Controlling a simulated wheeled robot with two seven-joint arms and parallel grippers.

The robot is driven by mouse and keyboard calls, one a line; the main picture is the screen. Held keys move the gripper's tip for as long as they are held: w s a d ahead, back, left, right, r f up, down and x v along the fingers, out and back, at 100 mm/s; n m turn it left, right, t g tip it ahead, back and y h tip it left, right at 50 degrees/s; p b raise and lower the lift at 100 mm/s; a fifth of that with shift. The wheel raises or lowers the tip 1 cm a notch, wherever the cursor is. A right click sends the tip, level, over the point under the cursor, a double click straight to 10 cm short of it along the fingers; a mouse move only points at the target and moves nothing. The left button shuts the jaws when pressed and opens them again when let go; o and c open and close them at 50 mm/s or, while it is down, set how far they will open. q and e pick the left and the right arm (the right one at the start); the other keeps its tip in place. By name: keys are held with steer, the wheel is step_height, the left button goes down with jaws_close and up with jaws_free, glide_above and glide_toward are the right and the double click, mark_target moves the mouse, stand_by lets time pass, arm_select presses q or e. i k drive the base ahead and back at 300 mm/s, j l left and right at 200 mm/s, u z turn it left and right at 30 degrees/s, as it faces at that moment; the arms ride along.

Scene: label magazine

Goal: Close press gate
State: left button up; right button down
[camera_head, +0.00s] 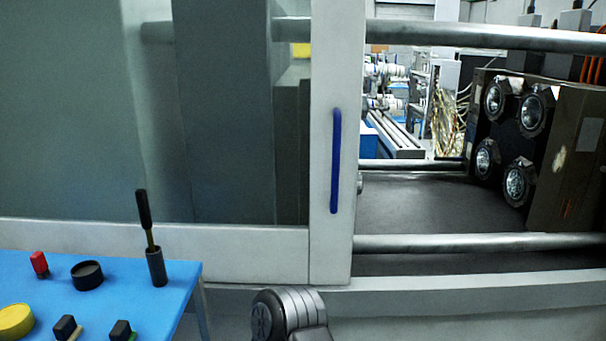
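The press gate (337,55) is a pale frame with a tinted see-through panel, covering the left part of the press front. A vertical blue handle (335,160) is fixed on its right-hand upright. To the right of this upright the press is open, and its inside shows. A dark grey rounded link of my own arm shows at the bottom middle, below the gate and apart from the handle. No fingers of either gripper are in view.
A blue table (180,285) at the lower left bears a black brush in a holder (157,268), a black round dish (87,275), a yellow round piece (15,321) and small blocks. Inside the press are horizontal bars (480,243) and a block with round black-rimmed fittings (570,150).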

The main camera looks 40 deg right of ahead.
mark_target(319, 252)
steer(key=i+j+z, duration=0.35)
steer(key=j+z, duration=0.2)
steer(key=j, duration=0.15)
steer(key=i+j+z, duration=0.1)
steer(key=j+z, duration=0.15)
steer(key=i+j+z, duration=0.1)
steer(key=j+z, duration=0.15)
steer(key=j, duration=0.3)
